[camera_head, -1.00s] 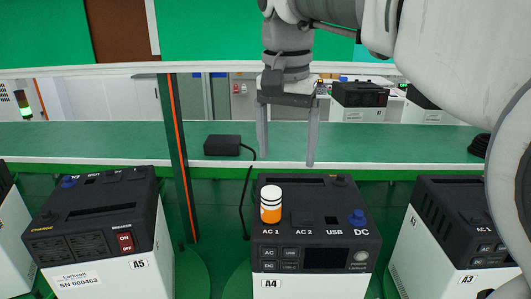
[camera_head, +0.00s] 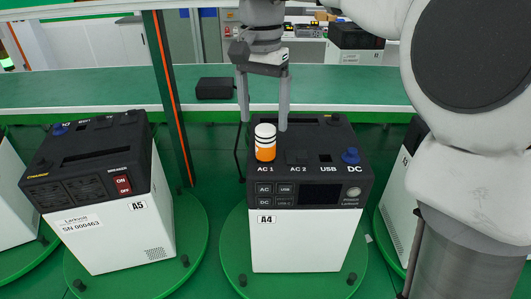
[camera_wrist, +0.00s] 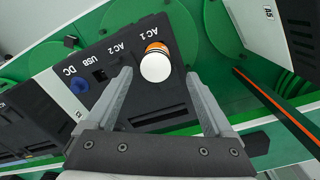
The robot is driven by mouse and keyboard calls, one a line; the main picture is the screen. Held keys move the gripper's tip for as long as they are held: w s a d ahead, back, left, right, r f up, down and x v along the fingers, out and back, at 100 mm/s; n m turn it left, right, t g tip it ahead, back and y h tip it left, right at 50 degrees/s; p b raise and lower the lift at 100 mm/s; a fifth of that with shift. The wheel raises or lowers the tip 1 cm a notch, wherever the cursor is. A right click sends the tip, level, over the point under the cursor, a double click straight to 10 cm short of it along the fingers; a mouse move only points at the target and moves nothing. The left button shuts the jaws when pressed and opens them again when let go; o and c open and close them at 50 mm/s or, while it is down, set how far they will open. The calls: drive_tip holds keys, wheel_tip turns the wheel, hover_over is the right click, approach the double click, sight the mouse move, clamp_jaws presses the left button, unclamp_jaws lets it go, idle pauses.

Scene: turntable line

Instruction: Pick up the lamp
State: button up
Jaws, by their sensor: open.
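The lamp (camera_head: 265,143) is a small orange and white cylinder with dark bands. It stands upright on the AC 1 spot on top of the power unit marked A4 (camera_head: 305,238). My gripper (camera_head: 264,125) is open and empty, with its fingers pointing down behind and just above the lamp in the head view. In the wrist view the lamp (camera_wrist: 156,63) shows end-on, with a white top, ahead of the space between the open fingers (camera_wrist: 160,82). I cannot tell how far above the unit's top the fingertips are.
The A5 unit (camera_head: 122,230) stands to the left on its own green turntable (camera_head: 196,240). A blue DC knob (camera_head: 350,155) sticks up at A4's right. A black adapter (camera_head: 215,88) lies on the green bench behind (camera_head: 70,92).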

sight(265, 143)
drive_tip(key=shift+s+d+f, duration=0.1)
drive_tip(key=shift+s+f, duration=0.05)
drive_tip(key=shift+f, duration=0.95)
drive_tip(key=shift+s+f, duration=0.15)
drive_tip(key=shift+f, duration=0.95)
drive_tip(key=shift+s+d+f, duration=0.1)
drive_tip(key=shift+s+f, duration=0.05)
drive_tip(key=shift+f, duration=0.95)
drive_tip(key=shift+c, duration=0.4)
drive_tip(key=shift+a, duration=0.1)
clamp_jaws()
